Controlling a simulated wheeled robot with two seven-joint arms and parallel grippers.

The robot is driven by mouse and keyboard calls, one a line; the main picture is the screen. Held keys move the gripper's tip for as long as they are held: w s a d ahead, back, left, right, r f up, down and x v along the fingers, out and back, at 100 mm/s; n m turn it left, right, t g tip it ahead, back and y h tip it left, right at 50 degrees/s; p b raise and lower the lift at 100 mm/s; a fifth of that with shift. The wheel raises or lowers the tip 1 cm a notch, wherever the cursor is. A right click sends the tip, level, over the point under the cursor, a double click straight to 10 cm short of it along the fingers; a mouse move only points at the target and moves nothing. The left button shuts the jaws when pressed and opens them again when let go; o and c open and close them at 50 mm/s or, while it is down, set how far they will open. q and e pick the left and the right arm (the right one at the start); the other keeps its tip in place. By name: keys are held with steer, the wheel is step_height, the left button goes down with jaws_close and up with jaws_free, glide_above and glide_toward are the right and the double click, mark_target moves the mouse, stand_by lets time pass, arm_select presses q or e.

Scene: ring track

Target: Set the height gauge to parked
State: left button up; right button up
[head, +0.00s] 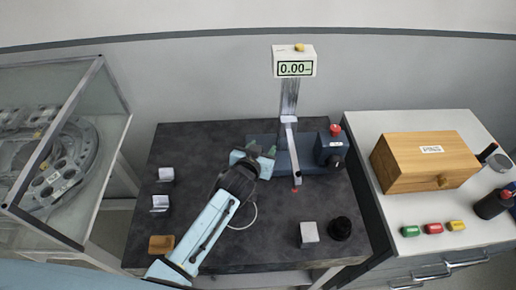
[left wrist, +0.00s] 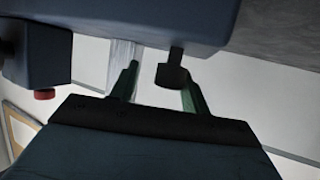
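The height gauge stands at the back of the dark table, with a dark blue base (head: 262,140), an upright column (head: 289,98) and a display head (head: 294,63) reading about 0.00. A white slider (head: 290,121) with a long arm reaches down and forward to a red-tipped point near the table. A blue box (head: 330,152) with a red button sits right of the column. My left gripper (head: 260,152) is at the base's left end. In the left wrist view its green fingers (left wrist: 158,82) are apart, with a dark knob (left wrist: 172,76) between them, nearer the right finger. Contact is unclear.
Small grey blocks (head: 160,203) and a brown block (head: 161,245) lie at the table's left. A grey block (head: 309,233) and a black round object (head: 340,228) lie front right. A wooden box (head: 425,162) stands on the right cabinet. A glass case (head: 103,100) borders the left.

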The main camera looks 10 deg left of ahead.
arm_select(q)
steer(key=shift+a, duration=0.15)
steer(key=shift+s+a+r, duration=0.1)
steer(key=shift+s, duration=0.2)
steer(key=p+v, duration=0.1)
steer(key=v, duration=1.1)
steer(key=shift+s+r, duration=0.15)
steer(key=shift+s, duration=0.15)
steer(key=shift+s, duration=0.1)
